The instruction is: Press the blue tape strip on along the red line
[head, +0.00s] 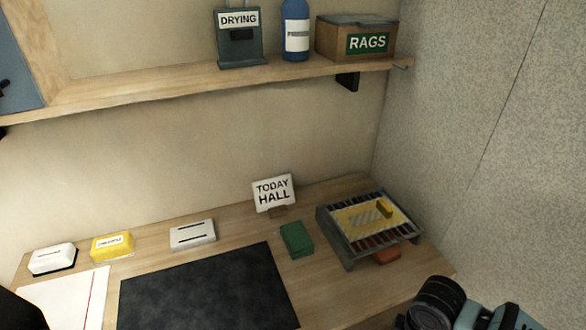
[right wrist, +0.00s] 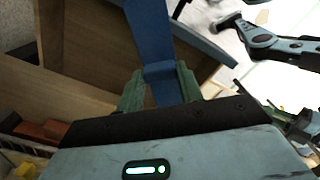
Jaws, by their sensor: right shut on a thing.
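The red line (head: 91,297) runs along the right part of a white sheet (head: 52,300) at the front left of the desk, in the head view. My right gripper (right wrist: 160,88) is shut on a blue strip-shaped piece, which I take as the blue tape strip (right wrist: 153,35). It sits between the greenish fingers and runs up out of the right wrist view; another blue part shows to its right. The head view shows only my right arm at the bottom right, not its gripper or the strip. My left gripper cannot be made out.
A dark mat (head: 205,290) lies right of the sheet. Behind stand a white block (head: 53,259), a yellow block (head: 112,246) and a slotted grey block (head: 192,234). A green block (head: 296,240), a TODAY HALL sign (head: 274,192) and a rack (head: 350,246) are farther right. A shelf (head: 180,84) hangs above.

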